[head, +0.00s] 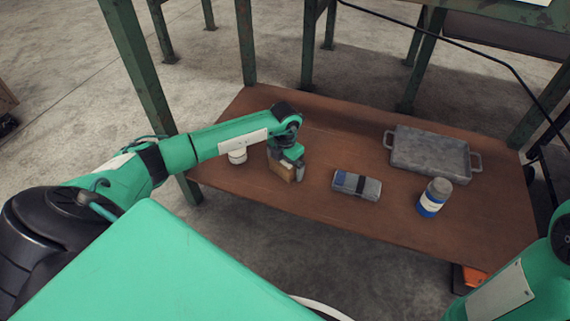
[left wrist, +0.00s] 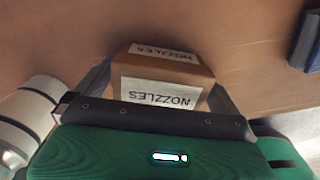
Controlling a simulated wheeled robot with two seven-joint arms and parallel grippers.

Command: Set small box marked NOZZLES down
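The small box marked NOZZLES (left wrist: 160,92) is brown cardboard with white labels. In the left wrist view it sits between the two fingers of my left gripper (left wrist: 163,88), which are closed against its sides. In the head view the box (head: 283,170) shows below my left gripper (head: 285,168), near the left part of the brown shelf (head: 320,213). The box is upright and at or just above the shelf; I cannot tell whether its base touches. The gripper hides part of it. My right gripper is out of view.
A white cylindrical item (head: 238,156) stands close left of the box. To the right are a grey-blue bundle with a dark strap (head: 356,185), a blue-and-white jar (head: 434,198) and a grey handled tray (head: 430,153). Green posts (head: 245,45) rise around the shelf. Its front middle is clear.

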